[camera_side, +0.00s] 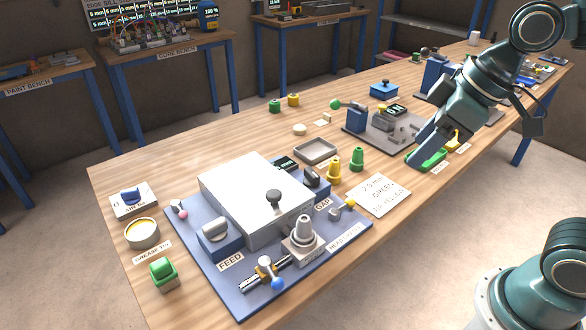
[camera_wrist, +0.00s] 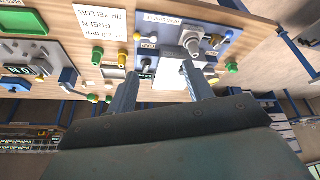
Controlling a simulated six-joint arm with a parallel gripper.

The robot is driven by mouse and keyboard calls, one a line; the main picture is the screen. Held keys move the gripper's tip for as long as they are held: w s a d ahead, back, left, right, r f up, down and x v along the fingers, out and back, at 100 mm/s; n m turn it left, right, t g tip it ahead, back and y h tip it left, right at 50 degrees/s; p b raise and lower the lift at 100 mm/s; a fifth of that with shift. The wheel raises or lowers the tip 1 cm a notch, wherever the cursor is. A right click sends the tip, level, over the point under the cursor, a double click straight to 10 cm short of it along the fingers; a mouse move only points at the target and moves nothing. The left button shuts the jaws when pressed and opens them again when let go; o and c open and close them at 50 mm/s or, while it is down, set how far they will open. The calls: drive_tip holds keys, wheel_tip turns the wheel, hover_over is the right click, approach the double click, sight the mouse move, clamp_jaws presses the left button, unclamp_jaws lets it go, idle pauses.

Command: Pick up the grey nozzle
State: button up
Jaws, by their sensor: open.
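The grey nozzle (camera_side: 304,229) stands upright on a square light base at the front right of the blue mixer plate, by the head label. In the wrist view, the grey nozzle (camera_wrist: 193,42) shows beyond my fingertips, above the right one. My gripper (camera_side: 424,152) is well to the right of the nozzle in the side view, angled down near a green tray. In the wrist view, my gripper (camera_wrist: 160,68) has its two fingers apart with nothing held between them.
A yellow nozzle (camera_side: 334,171) and a green nozzle (camera_side: 357,159) stand behind a white note card (camera_side: 378,195). The white mixer housing (camera_side: 256,190) with a black knob rises beside the grey nozzle. A blue-handled lever (camera_side: 270,272) sits in front. A grey tray (camera_side: 316,151) is empty.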

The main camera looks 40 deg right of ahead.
drive_tip(key=w+a+f+n+g+y, duration=0.2)
drive_tip(key=w+a+f+n, duration=0.2)
drive_tip(key=w+a+n, duration=0.2)
drive_tip(key=w+a, duration=0.2)
drive_tip(key=a, duration=0.1)
drive_tip(key=shift+w+f, duration=0.2)
drive_tip(key=shift+f, duration=0.1)
drive_tip(key=shift+f, duration=0.15)
approach(308, 218)
drive_tip(key=shift+x, duration=2.45)
drive_tip(key=shift+x, duration=2.6)
drive_tip(key=c, duration=1.1)
